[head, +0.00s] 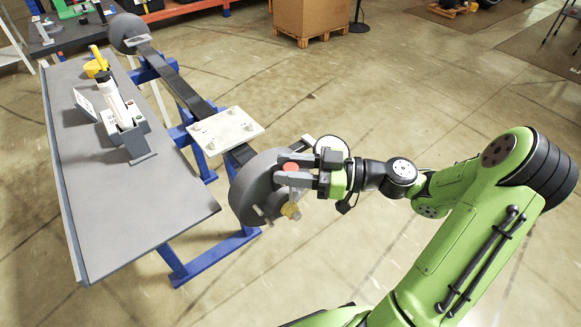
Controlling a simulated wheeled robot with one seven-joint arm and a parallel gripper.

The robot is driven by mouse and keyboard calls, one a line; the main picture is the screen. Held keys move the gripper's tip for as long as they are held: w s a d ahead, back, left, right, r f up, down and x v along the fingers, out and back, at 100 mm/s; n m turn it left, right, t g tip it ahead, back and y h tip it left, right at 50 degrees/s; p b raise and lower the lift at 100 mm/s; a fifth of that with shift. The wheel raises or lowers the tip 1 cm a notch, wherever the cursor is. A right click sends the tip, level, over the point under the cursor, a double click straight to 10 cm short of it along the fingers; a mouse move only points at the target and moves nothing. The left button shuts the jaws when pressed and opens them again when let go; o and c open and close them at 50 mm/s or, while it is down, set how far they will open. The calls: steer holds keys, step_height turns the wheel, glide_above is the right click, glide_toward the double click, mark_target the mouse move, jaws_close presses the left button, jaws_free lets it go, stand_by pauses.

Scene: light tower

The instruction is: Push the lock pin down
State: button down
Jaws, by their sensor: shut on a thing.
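A small round red knob (291,167), which seems to be the lock pin, shows at the top of the grey round housing (251,190) at the near end of the long dark mast. My gripper (285,168) reaches in from the right, with one finger on each side of the knob. It is shut on the knob. The pin's shaft and how deep it sits are hidden by the fingers and housing. A yellow knob (291,211) sticks out low on the housing's right side, below my gripper.
A grey table (140,220) on blue legs stands at the left, bearing a white cylinder (112,100) in a grey holder and a yellow item (95,67). A pale plate (226,130) sits across the mast. A cardboard box (310,17) stands behind.

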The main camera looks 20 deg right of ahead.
steer(key=c, duration=0.8)
jaws_free()
steer(key=p+v, duration=0.3)
steer(key=v, duration=1.2)
steer(key=shift+s+d, duration=0.15)
steer(key=shift+d, duration=0.2)
steer(key=shift+p, duration=0.3)
